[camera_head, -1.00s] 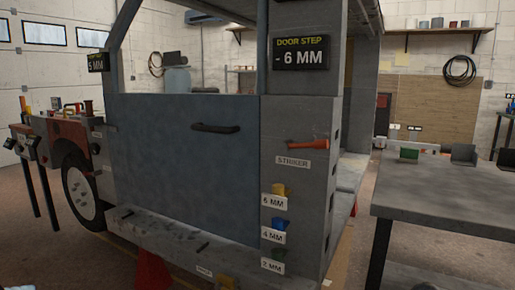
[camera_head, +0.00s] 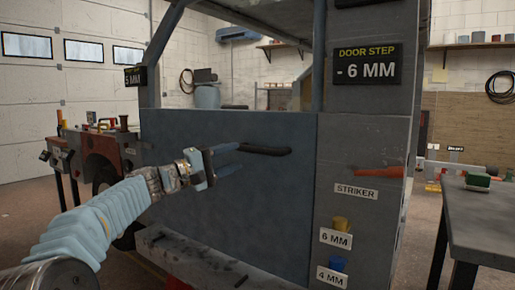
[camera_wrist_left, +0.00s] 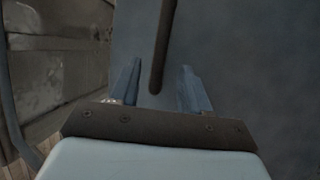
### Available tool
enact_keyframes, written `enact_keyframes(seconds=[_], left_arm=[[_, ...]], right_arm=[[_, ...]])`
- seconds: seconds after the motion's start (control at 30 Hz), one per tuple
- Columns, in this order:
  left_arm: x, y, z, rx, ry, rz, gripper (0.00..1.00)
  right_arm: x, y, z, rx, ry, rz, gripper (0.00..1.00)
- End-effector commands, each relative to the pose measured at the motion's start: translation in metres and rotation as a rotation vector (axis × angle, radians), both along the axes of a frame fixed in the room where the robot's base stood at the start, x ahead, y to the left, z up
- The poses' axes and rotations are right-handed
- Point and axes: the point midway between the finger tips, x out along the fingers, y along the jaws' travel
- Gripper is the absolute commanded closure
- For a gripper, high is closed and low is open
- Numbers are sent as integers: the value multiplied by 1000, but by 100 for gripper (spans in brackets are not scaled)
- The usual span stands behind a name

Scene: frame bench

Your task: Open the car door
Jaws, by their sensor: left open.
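The blue-grey car door (camera_head: 225,220) is closed in its frame. Its dark bar handle (camera_head: 268,150) lies level near the top right of the panel. My left gripper (camera_head: 241,157) reaches in from the left with its fingers at the handle's left end. In the left wrist view, the open left gripper (camera_wrist_left: 161,72) has the handle (camera_wrist_left: 162,40) between its two fingers, with gaps on both sides. My right gripper is not in view.
A red-orange striker lever (camera_head: 378,172) sits on the grey pillar right of the door, above a yellow knob (camera_head: 341,223) and a blue knob (camera_head: 338,264). A sill (camera_head: 190,256) runs below the door. A workbench (camera_head: 485,220) stands at the right.

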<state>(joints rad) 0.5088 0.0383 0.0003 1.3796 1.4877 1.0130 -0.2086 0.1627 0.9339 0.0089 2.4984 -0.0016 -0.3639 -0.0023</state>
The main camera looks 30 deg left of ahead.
Motion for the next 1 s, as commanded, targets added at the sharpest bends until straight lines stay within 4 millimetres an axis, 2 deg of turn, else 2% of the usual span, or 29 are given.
enact_keyframes(seconds=[0.1,0.3,0.5,0.73,0.77,1.0], left_arm=[[25,-13,7,0,1,-3,54],[55,-28,12,0,1,-1,54],[66,-33,13,1,2,0,54],[67,-34,12,1,2,1,54],[67,-34,12,1,2,1,55],[67,-34,12,0,2,1,92]], right_arm=[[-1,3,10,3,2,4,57],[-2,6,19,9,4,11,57],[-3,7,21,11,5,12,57],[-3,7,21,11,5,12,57],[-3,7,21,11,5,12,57],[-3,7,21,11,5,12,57]])
